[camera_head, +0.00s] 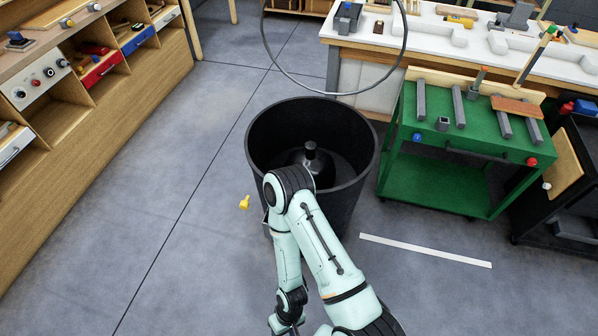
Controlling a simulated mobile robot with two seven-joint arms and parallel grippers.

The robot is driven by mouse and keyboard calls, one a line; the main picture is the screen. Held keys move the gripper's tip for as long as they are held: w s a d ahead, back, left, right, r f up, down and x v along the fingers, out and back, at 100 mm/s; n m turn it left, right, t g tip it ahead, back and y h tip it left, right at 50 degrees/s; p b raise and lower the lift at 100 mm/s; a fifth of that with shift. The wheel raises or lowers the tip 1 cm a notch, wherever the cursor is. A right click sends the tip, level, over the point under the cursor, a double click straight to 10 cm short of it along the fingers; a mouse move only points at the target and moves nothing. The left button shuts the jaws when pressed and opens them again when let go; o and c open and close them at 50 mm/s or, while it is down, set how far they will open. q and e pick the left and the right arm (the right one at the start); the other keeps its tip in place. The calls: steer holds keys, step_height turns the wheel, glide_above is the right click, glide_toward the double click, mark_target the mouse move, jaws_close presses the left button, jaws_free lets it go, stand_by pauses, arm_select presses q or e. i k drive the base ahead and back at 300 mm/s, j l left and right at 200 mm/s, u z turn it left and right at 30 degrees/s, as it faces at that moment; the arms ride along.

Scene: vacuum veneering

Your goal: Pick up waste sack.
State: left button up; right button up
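A black waste sack (323,161) with a knotted, upright neck sits inside a large round black bin (262,165) in the middle of the head view. The sack is below the rim, and its near side is hidden by the bin wall and my arm. My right arm comes in from the bottom, with its bent elbow in front of the bin's near rim and its forearm pointing down. My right gripper (286,327) is at the bottom edge, well apart from the sack; its fingers are too cut off to read. My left gripper is not in view.
A green cart (440,184) with bars on top stands right of the bin. A white-topped bench (420,45) is behind, and a thin grey hoop (302,88) shows before it. Wooden shelving (120,120) lines the left. A small yellow item (244,203) shows left of the bin. The left floor is clear.

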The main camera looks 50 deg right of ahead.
mark_target(320, 163)
steer(key=l+z, duration=0.1)
steer(key=z, duration=0.35)
steer(key=l+z, duration=0.15)
steer(key=z, duration=0.25)
steer(key=l+z, duration=0.1)
steer(key=z, duration=0.35)
steer(key=l+z, duration=0.1)
steer(key=z, duration=0.35)
